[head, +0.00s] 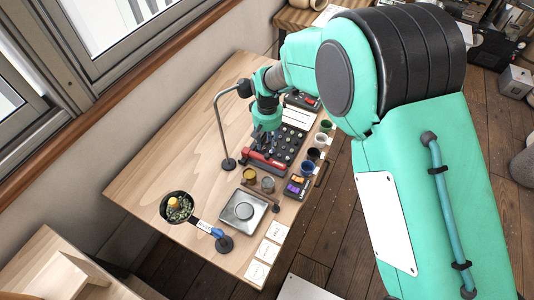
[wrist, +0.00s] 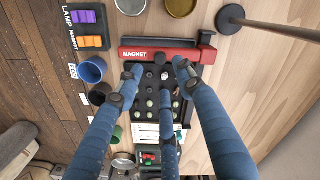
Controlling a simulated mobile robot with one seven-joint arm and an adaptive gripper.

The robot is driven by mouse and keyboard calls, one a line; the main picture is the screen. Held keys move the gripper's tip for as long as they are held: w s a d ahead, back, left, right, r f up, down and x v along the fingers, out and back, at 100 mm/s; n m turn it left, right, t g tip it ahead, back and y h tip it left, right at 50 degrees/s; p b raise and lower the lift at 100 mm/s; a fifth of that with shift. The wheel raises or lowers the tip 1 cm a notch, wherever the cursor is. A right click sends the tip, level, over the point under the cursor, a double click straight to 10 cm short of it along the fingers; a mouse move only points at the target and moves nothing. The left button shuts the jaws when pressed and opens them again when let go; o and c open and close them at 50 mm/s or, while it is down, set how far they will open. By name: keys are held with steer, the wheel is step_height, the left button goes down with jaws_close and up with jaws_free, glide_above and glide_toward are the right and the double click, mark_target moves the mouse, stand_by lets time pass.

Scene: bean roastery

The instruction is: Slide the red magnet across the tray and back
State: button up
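The red magnet (wrist: 158,54), a bar labelled MAGNET, lies across the near end of the dark tray (wrist: 122,92). In the head view the magnet (head: 262,161) is at the tray's lower left end, and the tray (head: 291,145) holds several small beans or pieces in rows.
A LAMP/MAGNET switch box (wrist: 88,28) with purple and orange switches stands beside the tray. A row of cups, including a blue one (wrist: 92,70), lines the tray's side. A pole stand (head: 228,163), scale (head: 243,211) and pan (head: 177,207) stand nearby. The table's left is clear.

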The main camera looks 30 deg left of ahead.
mark_target(267, 155)
steer(key=shift+f, duration=0.15)
steer(key=shift+f+b, duration=0.75)
steer(key=shift+f, duration=2.9)
steer(key=shift+c, duration=0.5)
jaws_close()
